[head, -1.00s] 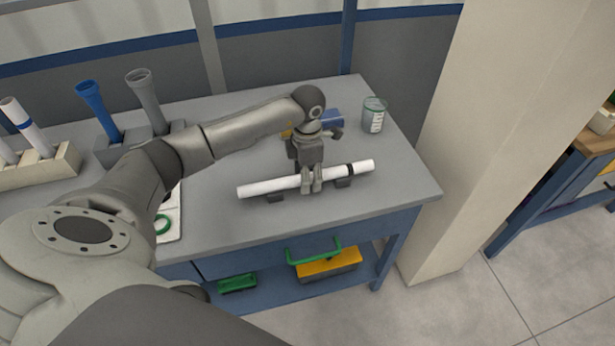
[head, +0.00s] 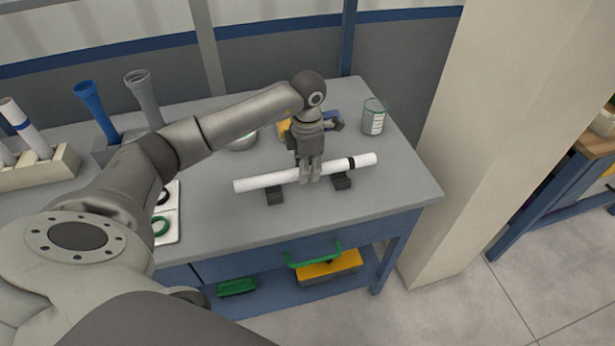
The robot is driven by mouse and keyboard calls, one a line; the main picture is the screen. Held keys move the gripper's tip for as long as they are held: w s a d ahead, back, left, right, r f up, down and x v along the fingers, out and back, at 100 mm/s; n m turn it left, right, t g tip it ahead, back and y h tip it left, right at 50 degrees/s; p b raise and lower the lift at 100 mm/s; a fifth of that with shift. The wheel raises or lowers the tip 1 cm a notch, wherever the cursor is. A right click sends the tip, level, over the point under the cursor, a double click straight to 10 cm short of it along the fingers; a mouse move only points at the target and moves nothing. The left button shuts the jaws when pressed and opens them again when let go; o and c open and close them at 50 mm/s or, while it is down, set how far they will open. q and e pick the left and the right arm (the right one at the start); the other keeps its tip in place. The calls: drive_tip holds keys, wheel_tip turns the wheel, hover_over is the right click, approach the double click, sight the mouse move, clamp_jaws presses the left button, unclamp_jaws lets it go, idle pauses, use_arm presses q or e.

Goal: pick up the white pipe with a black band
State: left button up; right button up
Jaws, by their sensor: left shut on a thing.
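The white pipe with a black band (head: 265,181) is held level above two dark rests (head: 341,180) on the grey workbench (head: 226,221). The black band is near its right end. My left gripper (head: 310,174) points down and is shut on the pipe around its middle. The fingers cover a short stretch of the pipe. A small gap shows between the pipe and the rests. My right gripper is not in view.
A glass beaker (head: 374,118) stands behind the pipe. Blue (head: 97,108) and grey (head: 144,96) pipes stand in holders at the left, beside a rack (head: 40,170) with white pipes. A tray with rings (head: 167,212) lies at the front left. A beige pillar (head: 455,130) rises right of the bench.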

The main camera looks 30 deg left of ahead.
use_arm(q)
drive_tip(key=s+d+r+b, duration=0.1)
drive_tip(key=s+r+b, duration=0.1)
drive_tip(key=s+r, duration=0.8)
drive_tip(key=s, duration=0.4)
drive_tip(key=shift+d+b, duration=0.15)
drive_tip(key=shift+b, duration=0.25)
